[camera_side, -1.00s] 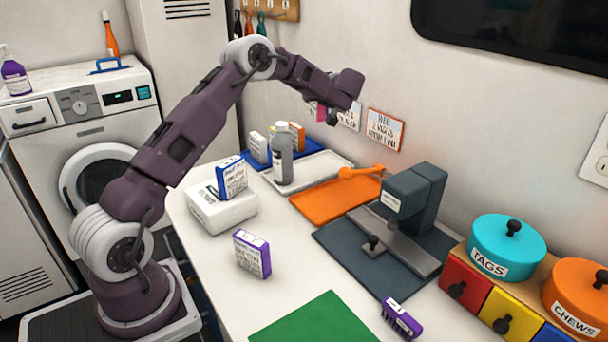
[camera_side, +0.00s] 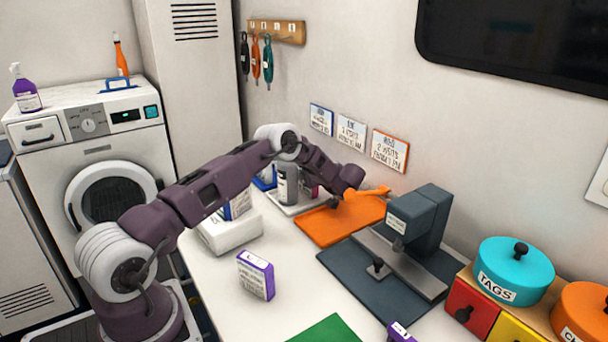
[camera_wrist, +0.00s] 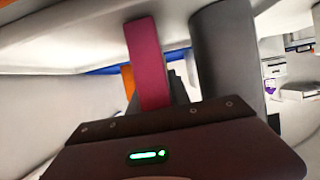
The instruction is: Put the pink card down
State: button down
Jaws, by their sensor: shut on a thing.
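The pink card (camera_wrist: 147,62) stands out in the wrist view, held edge-on at my gripper (camera_wrist: 165,98). In the side view a small part of the pink card (camera_side: 311,190) shows behind my arm, beside the grey bottle (camera_side: 288,184). My gripper (camera_side: 328,198) is shut on the card, low over the right part of the white tray (camera_side: 284,209), near the orange mat. The grey bottle (camera_wrist: 225,50) is close to the card's right in the wrist view. My arm hides most of the card, and I cannot tell whether it touches the tray.
An orange mat (camera_side: 327,229) with an orange tool (camera_side: 372,192) lies right of the tray. A white box (camera_side: 232,233) and a purple-edged box (camera_side: 256,275) are in front. The counter around the purple-edged box is clear.

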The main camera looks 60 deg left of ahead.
jog(key=shift+f, duration=0.15)
jog(key=c, duration=1.2)
grip_release()
